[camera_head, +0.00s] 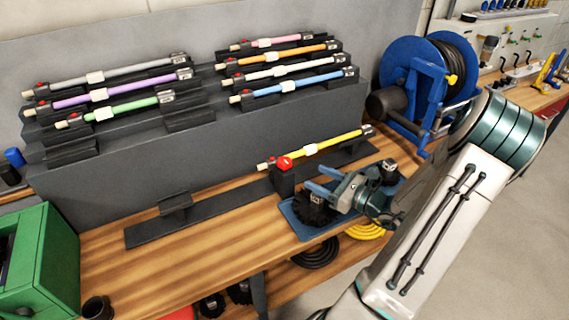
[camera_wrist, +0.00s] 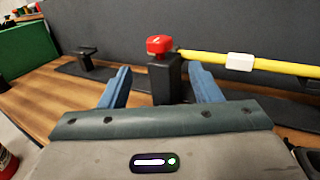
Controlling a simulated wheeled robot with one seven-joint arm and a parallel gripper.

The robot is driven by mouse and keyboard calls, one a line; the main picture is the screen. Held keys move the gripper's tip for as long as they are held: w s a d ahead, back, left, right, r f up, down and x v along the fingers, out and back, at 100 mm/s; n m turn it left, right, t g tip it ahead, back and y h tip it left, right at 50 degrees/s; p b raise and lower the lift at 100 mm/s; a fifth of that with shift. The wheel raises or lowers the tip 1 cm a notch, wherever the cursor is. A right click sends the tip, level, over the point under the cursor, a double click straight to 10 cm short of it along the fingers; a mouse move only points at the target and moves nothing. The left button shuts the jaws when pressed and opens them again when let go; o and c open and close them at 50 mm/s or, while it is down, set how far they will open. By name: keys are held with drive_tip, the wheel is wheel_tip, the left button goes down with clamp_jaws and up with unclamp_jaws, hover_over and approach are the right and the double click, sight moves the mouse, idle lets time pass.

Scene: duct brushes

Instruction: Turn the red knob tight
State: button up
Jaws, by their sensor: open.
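The red knob (camera_head: 284,163) sits on top of a black block at the left end of the yellow rod (camera_head: 325,145). In the wrist view the red knob (camera_wrist: 159,45) stands upright on its black block (camera_wrist: 167,80), just left of the yellow rod (camera_wrist: 270,64). My gripper (camera_head: 316,177) is open and empty. It points at the block from the front right, apart from the knob. In the wrist view its two blue fingers (camera_wrist: 160,82) lie either side of the block, with the knob above and beyond the fingertips.
Several coloured rods, such as the purple one (camera_head: 120,91), lie on a stepped grey rack (camera_head: 230,130) behind. A blue tray (camera_head: 302,231) with black brushes lies under my gripper. A blue hose reel (camera_head: 410,75) stands at right, a green box (camera_head: 42,255) at left. The front-left wooden bench is mostly clear.

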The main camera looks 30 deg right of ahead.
sight(290, 165)
drive_tip(key=p+x, duration=0.1)
drive_tip(key=x, duration=1.1)
drive_tip(key=shift+a, duration=0.15)
drive_tip(key=c, duration=0.9)
